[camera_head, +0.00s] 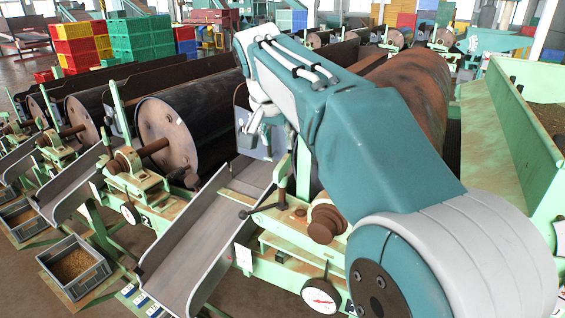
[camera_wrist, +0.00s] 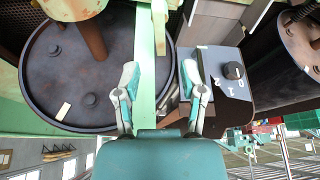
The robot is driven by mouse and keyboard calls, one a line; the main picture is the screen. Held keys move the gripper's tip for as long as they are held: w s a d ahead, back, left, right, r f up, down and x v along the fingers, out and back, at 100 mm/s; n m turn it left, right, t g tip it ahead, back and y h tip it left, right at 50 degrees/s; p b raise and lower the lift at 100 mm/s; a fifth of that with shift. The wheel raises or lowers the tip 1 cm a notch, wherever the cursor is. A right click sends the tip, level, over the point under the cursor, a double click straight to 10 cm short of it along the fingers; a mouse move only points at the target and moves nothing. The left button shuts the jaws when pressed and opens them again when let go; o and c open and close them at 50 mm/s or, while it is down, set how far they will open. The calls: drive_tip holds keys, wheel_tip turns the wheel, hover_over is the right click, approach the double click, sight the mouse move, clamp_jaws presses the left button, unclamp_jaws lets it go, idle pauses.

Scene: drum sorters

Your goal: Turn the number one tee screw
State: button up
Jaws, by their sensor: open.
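My gripper (camera_head: 264,138) is raised over the nearest sorter, in front of a dark grey switch box (camera_head: 240,112). In the wrist view, my gripper (camera_wrist: 160,72) has its two fingers spread apart with nothing held. A pale green post runs between the fingers. The switch box (camera_wrist: 218,85), with a black knob and the marks 0, 1 and 2, is beside the right finger. A dark tee-shaped handle (camera_head: 262,208) lies low on the nearest sorter's green frame, below my gripper and apart from it. I cannot tell its number.
A grey chute (camera_head: 205,235) slopes down left of the handle. A round dial (camera_head: 320,295) hangs below the green frame. In the wrist view a drum end (camera_wrist: 70,80) is close by.

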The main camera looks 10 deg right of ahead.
sight(282, 162)
drive_tip(key=x, duration=0.8)
drive_tip(key=shift+w+a+f, duration=0.1)
drive_tip(key=shift+w+f, duration=0.05)
drive_tip(key=shift+f, duration=0.25)
clamp_jaws()
